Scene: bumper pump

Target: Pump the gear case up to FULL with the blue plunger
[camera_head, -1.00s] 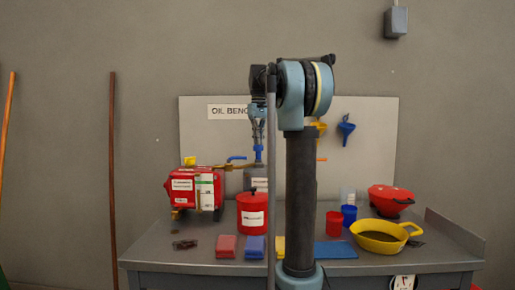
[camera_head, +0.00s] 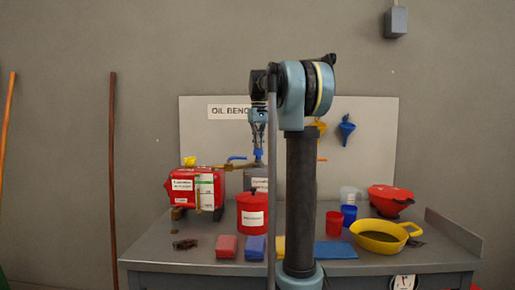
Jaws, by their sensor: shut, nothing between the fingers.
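The blue plunger (camera_head: 258,154) sits on top of a grey pump bottle (camera_head: 259,184) at the back of the bench, behind a red can. My gripper (camera_head: 258,146) is shut, pointing down directly at the plunger's top; I cannot tell whether it touches. The red gear case (camera_head: 183,187) stands to the left, with a white label and a pale sight strip (camera_head: 205,190) on its front. A brassy spout or hose runs between the bottle and the case. The level in the strip is too small to read.
The red can (camera_head: 252,211) stands in front of the pump bottle. Red and blue blocks lie at the front edge. A red cup (camera_head: 334,222), a blue cup (camera_head: 349,214), a yellow pan (camera_head: 381,236) and a red container (camera_head: 391,199) stand to the right.

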